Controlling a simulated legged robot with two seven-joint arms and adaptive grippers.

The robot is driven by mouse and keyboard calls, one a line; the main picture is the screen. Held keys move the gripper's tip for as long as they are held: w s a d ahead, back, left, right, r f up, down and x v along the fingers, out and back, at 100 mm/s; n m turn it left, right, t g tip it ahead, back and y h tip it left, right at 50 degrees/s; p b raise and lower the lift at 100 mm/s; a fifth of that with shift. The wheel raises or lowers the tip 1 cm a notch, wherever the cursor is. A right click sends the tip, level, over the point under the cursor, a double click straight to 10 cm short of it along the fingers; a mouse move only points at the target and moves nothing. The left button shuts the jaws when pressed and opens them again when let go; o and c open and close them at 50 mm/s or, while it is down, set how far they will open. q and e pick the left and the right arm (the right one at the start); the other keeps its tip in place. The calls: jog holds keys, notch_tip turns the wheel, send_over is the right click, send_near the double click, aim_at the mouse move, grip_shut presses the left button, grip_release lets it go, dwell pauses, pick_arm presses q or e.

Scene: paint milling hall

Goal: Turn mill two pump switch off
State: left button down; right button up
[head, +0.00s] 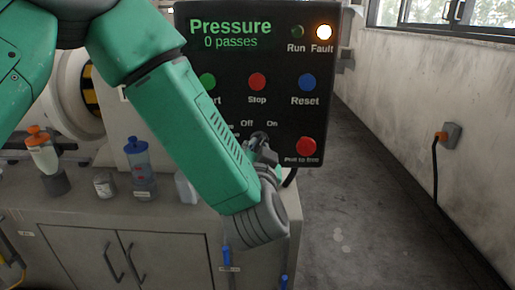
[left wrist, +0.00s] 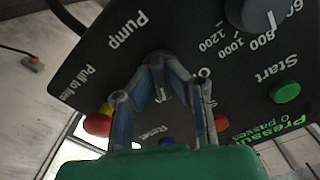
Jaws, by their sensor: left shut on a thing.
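The pump switch (head: 260,137) is a dark knob below the "Off" and "On" labels on the black control panel (head: 228,80). My left gripper (head: 261,143) is shut on it, and the fingers and wrist cover most of it. In the left wrist view, the gripper (left wrist: 157,62) has its fingertips together at the panel, near the "Pump" label. The display reads "Pressure" and "0 passes". My right gripper is not in view.
A speed dial (left wrist: 258,12) shows in the wrist view. Bottles (head: 139,165) stand on the cabinet; floor at right is clear.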

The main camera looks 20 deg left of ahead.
pick_arm(q)
jog(key=n, duration=0.5)
jog(key=shift+d+r, duration=0.15)
jog(key=shift+r, duration=0.05)
jog(key=n+b, duration=0.1)
jog(key=n, duration=0.2)
jog(key=shift+r+n+b, duration=0.1)
jog(key=shift+n+b, duration=0.4)
jog(key=shift+n, duration=1.3)
jog(key=shift+w, duration=0.1)
jog(key=c, duration=1.8)
grip_release()
jog(key=shift+o, duration=1)
jog(key=shift+s, duration=0.25)
